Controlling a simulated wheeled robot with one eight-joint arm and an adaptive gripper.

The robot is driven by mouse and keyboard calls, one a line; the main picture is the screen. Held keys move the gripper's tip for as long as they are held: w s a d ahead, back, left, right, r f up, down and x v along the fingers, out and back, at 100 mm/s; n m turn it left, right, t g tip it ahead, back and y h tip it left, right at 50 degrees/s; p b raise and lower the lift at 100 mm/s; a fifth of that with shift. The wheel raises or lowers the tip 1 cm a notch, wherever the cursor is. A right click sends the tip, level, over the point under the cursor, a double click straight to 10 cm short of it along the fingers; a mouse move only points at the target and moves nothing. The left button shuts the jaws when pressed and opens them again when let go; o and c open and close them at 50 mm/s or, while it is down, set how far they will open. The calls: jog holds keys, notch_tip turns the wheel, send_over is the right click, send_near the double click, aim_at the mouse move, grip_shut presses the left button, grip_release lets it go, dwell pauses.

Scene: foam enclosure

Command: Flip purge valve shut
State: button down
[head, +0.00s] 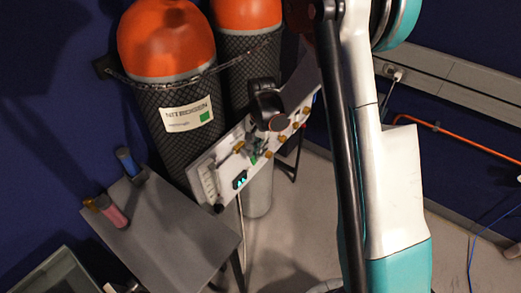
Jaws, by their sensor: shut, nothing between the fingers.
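The valve panel (228,172) is a pale, slanted board in front of the gas cylinders, at the middle of the head view. It carries several brass fittings (239,147), a white flow scale (208,182) and a lit blue display (240,180). I cannot tell which fitting is the purge valve or how its handle stands. My gripper (261,146) is at the panel's middle, below its black wrist housing, and hides part of the fittings. It is shut with nothing in it. I cannot tell whether it touches a fitting.
Two orange-topped cylinders, one labelled nitrogen (168,50), stand chained behind the panel. A grey table (180,235) at lower left holds a blue-capped item (128,161) and a pink bottle (111,211). A grey bin (55,278) is at the lower left corner. Open floor (300,240) lies below the panel.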

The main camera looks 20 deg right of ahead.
jog(key=shift+s+a+f, duration=0.15)
jog(key=shift+a+f, duration=0.05)
jog(key=shift+f, duration=0.1)
jog(key=shift+a+f+b, duration=0.1)
jog(key=shift+b, duration=0.2)
dwell(2.0)
notch_tip(320, 180, up, 12)
jog(key=shift+w+d, duration=0.2)
jog(key=shift+d, duration=0.1)
dwell(0.3)
dwell(0.4)
jog(key=s+r+n+t, duration=0.3)
jog(key=s+r+n, duration=0.2)
jog(key=s+r, duration=0.6)
jog(key=s+r+n+t, duration=0.1)
jog(key=s+n+t, duration=0.3)
jog(key=s, duration=0.8)
jog(key=shift+s+r+n+t+h, duration=0.3)
jog(key=shift+s+r+n, duration=0.1)
jog(key=shift+n, duration=0.5)
